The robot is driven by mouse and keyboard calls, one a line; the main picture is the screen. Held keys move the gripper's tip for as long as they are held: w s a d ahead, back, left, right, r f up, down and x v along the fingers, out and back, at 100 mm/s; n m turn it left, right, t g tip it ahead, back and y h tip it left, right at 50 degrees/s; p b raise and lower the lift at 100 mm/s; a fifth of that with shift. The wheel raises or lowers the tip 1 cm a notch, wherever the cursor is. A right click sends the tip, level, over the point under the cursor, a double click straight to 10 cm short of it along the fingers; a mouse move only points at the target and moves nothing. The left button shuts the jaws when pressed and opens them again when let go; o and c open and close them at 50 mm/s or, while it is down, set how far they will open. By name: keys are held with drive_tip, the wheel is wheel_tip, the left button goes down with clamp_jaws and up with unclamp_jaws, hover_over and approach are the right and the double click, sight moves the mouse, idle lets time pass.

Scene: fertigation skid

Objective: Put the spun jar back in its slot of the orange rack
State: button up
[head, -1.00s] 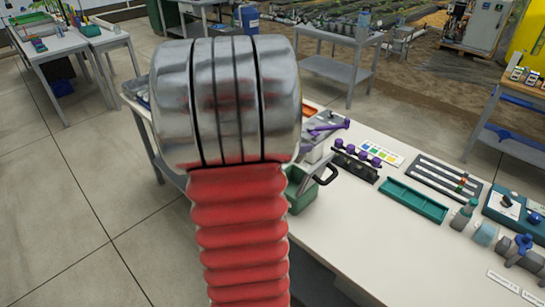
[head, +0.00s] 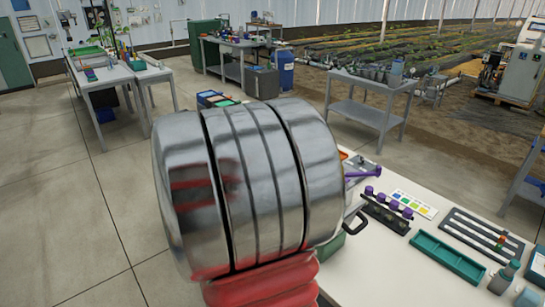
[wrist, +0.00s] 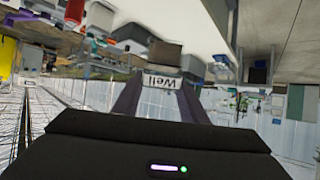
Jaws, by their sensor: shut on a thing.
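In the wrist view my gripper (wrist: 158,98) is shut on a small jar (wrist: 165,56) with a dark brownish body. A white label (wrist: 163,81) reading "Well" shows between the fingers. The jar's contents cannot be made out. In the head view my own silver and red arm fills the middle and hides part of the bench; my gripper and the jar do not show there. I cannot make out the orange rack; only a small orange patch shows behind my arm, too little to identify.
The white bench (head: 385,270) at the right carries a rack with purple-capped items (head: 387,210), a colour card (head: 413,204), a green tray (head: 447,258) and a slotted dark board (head: 482,237). A grey table (head: 372,95) stands beyond. The floor (head: 60,220) at the left is clear.

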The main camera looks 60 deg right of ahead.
drive_tip(key=w+a+f+n+t+y, duration=0.35)
drive_tip(key=w+a, duration=0.45)
drive_tip(key=a, duration=0.3)
drive_tip(key=w+a+f+n+t+y, duration=0.2)
drive_tip(key=w+a+n, duration=0.2)
drive_tip(key=w+a, duration=0.55)
drive_tip(key=w+a+f+n+t+y, duration=0.1)
drive_tip(key=a+f+n+y, duration=0.1)
drive_tip(key=a, duration=1.1)
drive_tip(key=w+a+f+n+t+y, duration=0.1)
drive_tip(key=a+f+n+y, duration=0.2)
drive_tip(key=a, duration=1.1)
drive_tip(key=shift+n+y, duration=0.45)
drive_tip(key=shift+n, duration=0.1)
